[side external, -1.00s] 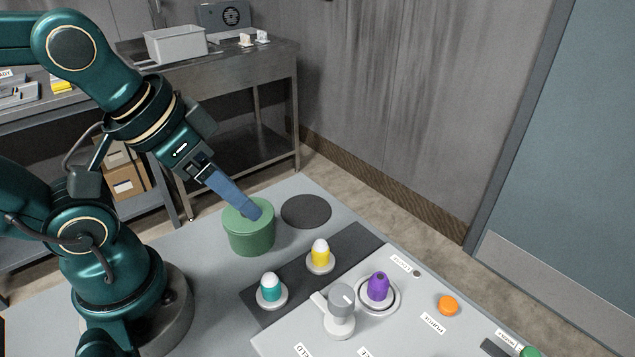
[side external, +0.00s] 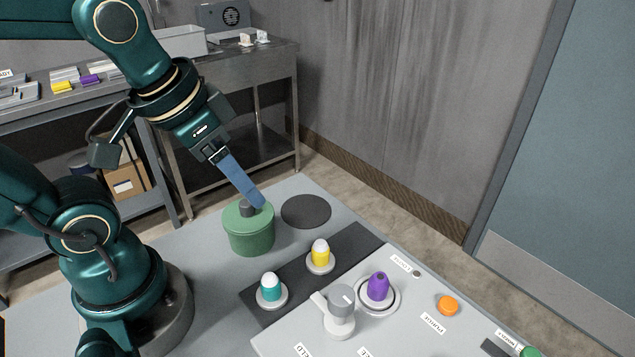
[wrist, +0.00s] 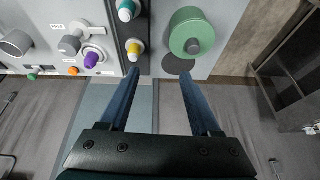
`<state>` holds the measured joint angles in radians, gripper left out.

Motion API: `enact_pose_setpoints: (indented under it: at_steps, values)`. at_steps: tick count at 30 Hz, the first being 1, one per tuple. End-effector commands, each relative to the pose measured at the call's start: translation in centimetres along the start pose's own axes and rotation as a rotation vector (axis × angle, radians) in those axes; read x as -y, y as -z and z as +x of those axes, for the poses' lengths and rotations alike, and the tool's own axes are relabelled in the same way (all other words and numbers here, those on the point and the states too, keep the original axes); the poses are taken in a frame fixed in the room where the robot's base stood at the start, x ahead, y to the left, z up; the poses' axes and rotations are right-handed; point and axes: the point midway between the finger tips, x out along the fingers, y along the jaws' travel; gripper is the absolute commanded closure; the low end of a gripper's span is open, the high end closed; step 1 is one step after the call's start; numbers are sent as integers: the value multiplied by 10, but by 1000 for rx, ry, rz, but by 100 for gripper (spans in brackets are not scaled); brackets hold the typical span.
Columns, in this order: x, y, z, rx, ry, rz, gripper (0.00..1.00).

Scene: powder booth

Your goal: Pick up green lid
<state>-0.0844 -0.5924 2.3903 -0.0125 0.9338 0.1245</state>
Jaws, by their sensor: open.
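The green lid (side external: 235,213) with its grey knob (side external: 247,208) sits on a round green pot (side external: 251,240) on the grey table. My gripper (side external: 262,204) is open and empty, its blue fingers slanting down by the right side of the lid, beside the knob. In the wrist view the lid (wrist: 183,30) and knob (wrist: 193,46) lie beyond the fingertips, in line with the right finger and off to the right of the gap of my gripper (wrist: 160,72). I cannot tell whether a finger touches the lid.
A dark disc (side external: 306,211) lies flat right of the pot. A purple piece (side external: 378,287) and a grey cup-like device (side external: 341,304) stand on the light panel.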

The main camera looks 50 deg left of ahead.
Motion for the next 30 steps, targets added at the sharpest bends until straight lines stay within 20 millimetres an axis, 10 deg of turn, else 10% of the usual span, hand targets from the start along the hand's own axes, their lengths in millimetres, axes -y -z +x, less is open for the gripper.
enact_pose_setpoints:
  at_steps: [12, 30]
  values:
    - [57, 6, 43, 275, 21, -202, 36]
    - [60, -11, 92, 295, 22, -227, 36]
